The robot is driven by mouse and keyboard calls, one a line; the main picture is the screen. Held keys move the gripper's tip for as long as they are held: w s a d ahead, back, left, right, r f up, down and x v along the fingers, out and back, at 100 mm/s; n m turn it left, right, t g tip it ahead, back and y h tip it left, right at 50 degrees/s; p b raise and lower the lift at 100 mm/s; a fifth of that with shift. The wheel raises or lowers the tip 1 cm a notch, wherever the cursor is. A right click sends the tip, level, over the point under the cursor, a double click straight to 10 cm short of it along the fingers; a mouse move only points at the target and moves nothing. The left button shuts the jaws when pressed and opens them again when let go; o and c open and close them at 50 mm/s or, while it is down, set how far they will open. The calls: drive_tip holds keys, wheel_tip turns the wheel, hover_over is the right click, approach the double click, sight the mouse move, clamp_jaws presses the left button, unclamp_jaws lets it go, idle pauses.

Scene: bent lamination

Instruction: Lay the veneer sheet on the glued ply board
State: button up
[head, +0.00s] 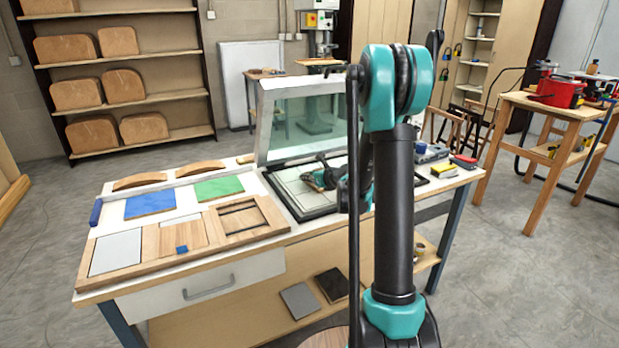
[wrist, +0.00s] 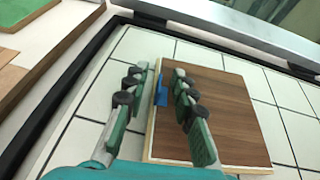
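A dark brown wood-grained sheet (wrist: 225,110) lies flat on the white gridded bed of the press in the wrist view. A pale strip (wrist: 210,166) shows along its left and near edges, apparently a lighter board beneath it. A small blue tab (wrist: 161,92) stands at the sheet's left edge. My gripper (wrist: 160,72) is open, its two fingers on either side of the tab with gaps visible; one finger overlaps the sheet in the picture. In the head view my gripper (head: 322,178) is over the press bed, and my arm hides much of the sheet.
The press's glass lid (head: 308,120) stands raised behind the bed. Left of it on the bench are a wooden tray (head: 240,222) with a grey panel (head: 116,252) and a blue-tabbed wood piece (head: 184,236), plus blue (head: 150,202) and green (head: 218,187) sheets and curved wooden forms (head: 140,181).

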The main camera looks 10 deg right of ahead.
drive_tip(key=v, duration=1.2)
drive_tip(key=s+a+n, duration=0.1)
drive_tip(key=s+n, duration=0.1)
drive_tip(key=s+a+f+n+g, duration=0.1)
drive_tip(key=s+n, duration=0.2)
drive_tip(key=s+a+f+n+g, duration=0.1)
drive_tip(key=s+n, duration=0.1)
drive_tip(key=n, duration=0.1)
drive_tip(key=shift+s+a+f, duration=0.15)
drive_tip(key=shift+s+a, duration=0.05)
drive_tip(key=shift+a, duration=0.1)
drive_tip(key=s+d+f+n+g+h, duration=0.1)
drive_tip(key=s+f+n+g+h, duration=0.1)
drive_tip(key=s+n, duration=0.9)
drive_tip(key=s+d+f+n+g+h, duration=0.2)
drive_tip(key=s+f+n, duration=0.5)
drive_tip(key=s+n, duration=0.5)
drive_tip(key=shift+s+g+h, duration=0.6)
drive_tip(key=shift+g+h, duration=0.1)
drive_tip(key=shift+g, duration=0.3)
drive_tip(key=shift+f, duration=0.1)
